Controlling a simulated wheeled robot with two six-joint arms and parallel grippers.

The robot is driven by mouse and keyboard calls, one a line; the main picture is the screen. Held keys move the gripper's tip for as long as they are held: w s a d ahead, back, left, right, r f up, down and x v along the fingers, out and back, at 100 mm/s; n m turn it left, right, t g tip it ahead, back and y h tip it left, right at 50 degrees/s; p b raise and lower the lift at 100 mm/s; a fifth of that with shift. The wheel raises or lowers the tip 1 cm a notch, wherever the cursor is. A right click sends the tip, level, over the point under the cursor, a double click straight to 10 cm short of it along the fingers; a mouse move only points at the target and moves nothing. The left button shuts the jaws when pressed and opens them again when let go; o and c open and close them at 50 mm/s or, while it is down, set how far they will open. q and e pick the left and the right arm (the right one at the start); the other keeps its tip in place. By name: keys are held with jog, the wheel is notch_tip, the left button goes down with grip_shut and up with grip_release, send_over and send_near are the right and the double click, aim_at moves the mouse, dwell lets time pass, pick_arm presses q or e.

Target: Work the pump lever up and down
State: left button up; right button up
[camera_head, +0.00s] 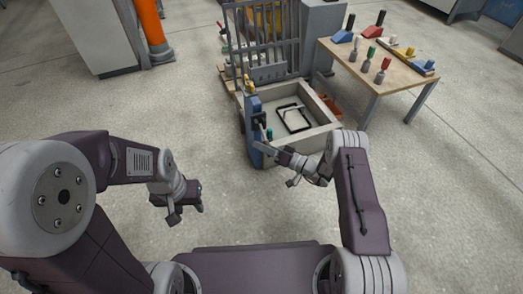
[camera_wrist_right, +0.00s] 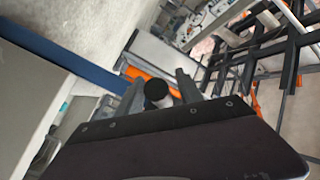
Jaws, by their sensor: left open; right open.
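A blue upright pump body (camera_head: 253,130) stands at the near left corner of a grey mould frame. A dark lever part (camera_head: 260,118) shows at its upper side. My right gripper (camera_head: 275,154) is open close to the pump's right side. In the right wrist view, a black-ended round bar (camera_wrist_right: 156,92), apparently the lever's handle, appears between the open fingers (camera_wrist_right: 158,78); I cannot tell whether they touch it. My left gripper (camera_head: 186,212) is open and empty, low over the floor to the left of the pump.
The mould frame (camera_head: 325,138) holds a black rectangular frame (camera_head: 293,118). A grey barred panel (camera_head: 265,50) stands behind it. A wooden table (camera_head: 395,75) with several coloured-handled tools is at the upper right. An orange post (camera_head: 151,25) stands upper left. Floor at left is clear.

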jog(key=shift+w+a, duration=0.15)
jog(key=shift+a, duration=0.05)
grip_shut()
dwell(1.3)
